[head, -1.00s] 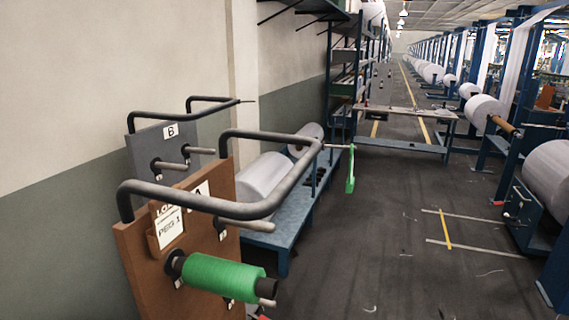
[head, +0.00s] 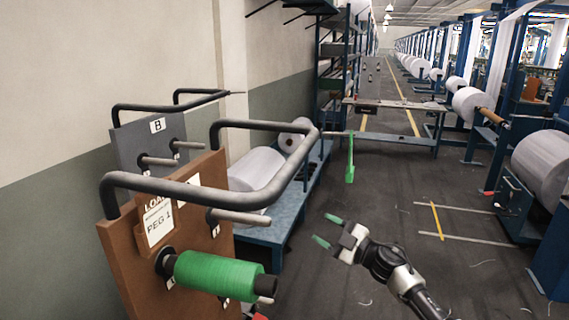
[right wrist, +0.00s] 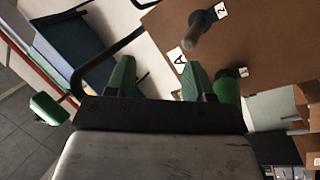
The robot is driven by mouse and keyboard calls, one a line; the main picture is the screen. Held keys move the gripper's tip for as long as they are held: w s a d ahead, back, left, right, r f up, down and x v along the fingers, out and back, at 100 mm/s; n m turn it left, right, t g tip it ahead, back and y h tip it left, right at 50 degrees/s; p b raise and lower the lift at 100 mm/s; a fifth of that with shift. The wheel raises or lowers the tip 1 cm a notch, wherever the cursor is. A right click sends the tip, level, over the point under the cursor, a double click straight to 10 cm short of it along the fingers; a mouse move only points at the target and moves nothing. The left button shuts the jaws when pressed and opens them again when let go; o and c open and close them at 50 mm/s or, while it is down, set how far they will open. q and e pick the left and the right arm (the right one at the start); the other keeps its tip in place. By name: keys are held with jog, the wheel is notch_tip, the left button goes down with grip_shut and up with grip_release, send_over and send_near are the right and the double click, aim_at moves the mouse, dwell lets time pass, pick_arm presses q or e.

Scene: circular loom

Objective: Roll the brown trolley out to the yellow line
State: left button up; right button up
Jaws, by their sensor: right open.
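The brown trolley (head: 120,262) stands at lower left, with a bent dark grey handle bar (head: 215,192) at its top. A green spool (head: 218,274) sits on its lower peg below a "PEG 1" label. My right gripper (head: 327,230) is open and empty, right of the trolley and apart from the handle in the head view. In the right wrist view, the open green fingertips (right wrist: 159,78) point toward the brown panel (right wrist: 275,40), with a dark bar (right wrist: 108,62) beside the left finger. A short yellow line (head: 437,221) lies on the floor at right. My left gripper is not in view.
A grey trolley (head: 128,140) marked B stands behind the brown one by the wall. A blue bench (head: 262,234) with white rolls is beyond. A green strip (head: 350,160) hangs from a rod. Looms with white rolls (head: 540,160) line the right. The aisle floor between is open.

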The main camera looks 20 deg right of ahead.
jog(key=s+a+r+n+g+y, duration=0.1)
jog(key=s+r+n+g+y, duration=0.2)
jog(key=r, duration=0.5)
jog(key=s+a+r+n+g+y, duration=0.1)
jog(key=a+r+n+g, duration=0.1)
jog(key=r+n, duration=0.45)
jog(key=n+g+h+b, duration=0.1)
jog(key=n+g+h, duration=0.1)
jog(key=n+h, duration=0.1)
send_near(304, 155)
jog(key=r+x, duration=0.1)
jog(key=x, duration=0.2)
jog(key=p+x, duration=0.1)
jog(key=x, duration=0.2)
jog(key=p+x, duration=0.1)
jog(key=x, duration=0.2)
jog(key=f+x, duration=0.1)
jog(key=x, duration=0.3)
jog(key=shift+d+p, duration=0.1)
jog(key=shift+p, duration=0.3)
jog(key=shift+w+a+f, duration=0.2)
jog(key=shift+w+a, duration=0.1)
jog(key=shift+a, duration=0.05)
jog(key=c, duration=0.9)
jog(key=shift+r, duration=0.1)
grip_shut()
